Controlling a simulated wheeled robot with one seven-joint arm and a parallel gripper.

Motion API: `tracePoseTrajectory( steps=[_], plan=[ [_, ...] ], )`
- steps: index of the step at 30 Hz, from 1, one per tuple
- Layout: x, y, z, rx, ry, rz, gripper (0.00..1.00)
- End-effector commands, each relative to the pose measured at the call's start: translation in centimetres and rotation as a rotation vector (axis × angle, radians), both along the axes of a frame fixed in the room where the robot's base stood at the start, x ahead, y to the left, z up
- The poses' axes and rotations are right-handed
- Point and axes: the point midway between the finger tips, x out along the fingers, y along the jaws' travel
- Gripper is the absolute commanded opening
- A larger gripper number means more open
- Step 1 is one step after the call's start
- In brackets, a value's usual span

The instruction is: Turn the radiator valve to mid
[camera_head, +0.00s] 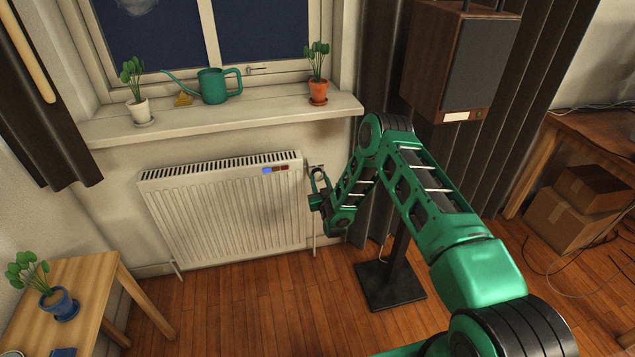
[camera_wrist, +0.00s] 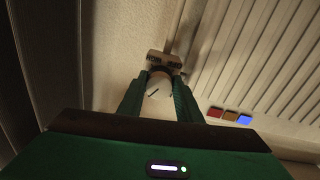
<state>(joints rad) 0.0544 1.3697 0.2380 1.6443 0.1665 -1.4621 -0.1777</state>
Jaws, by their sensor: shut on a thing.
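The white radiator (camera_head: 225,210) hangs on the wall under the window sill. Its valve sits at the upper right end, mostly hidden by my gripper (camera_head: 317,180) in the head view. In the wrist view, my gripper (camera_wrist: 158,88) is shut on the pale valve knob (camera_wrist: 157,101), one green finger on each side. A short dark slanted mark shows on the knob's face. Beyond it is a collar (camera_wrist: 164,58) with dark lettering too small to read surely. Of three coloured squares on the radiator, the blue one (camera_wrist: 244,119) glows; the red (camera_wrist: 215,112) and orange (camera_wrist: 231,115) are dimmer.
The window sill (camera_head: 225,124) above holds two potted plants and a green watering can (camera_head: 213,86). A speaker (camera_head: 462,60) on a stand and dark curtains are close to my arm on the right. A wooden table (camera_head: 85,300) is at lower left. Floor before the radiator is clear.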

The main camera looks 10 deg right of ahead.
Motion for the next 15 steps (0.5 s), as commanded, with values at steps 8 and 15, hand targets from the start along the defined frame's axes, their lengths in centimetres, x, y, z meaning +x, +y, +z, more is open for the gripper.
tracePoseTrajectory(
  steps=[8,15],
  plan=[
    [-0.37,0.02,-0.66,0.152,0.015,0.0,0.09],
    [-0.38,0.05,-0.67,0.212,0.015,-0.001,0.09]
  ],
)
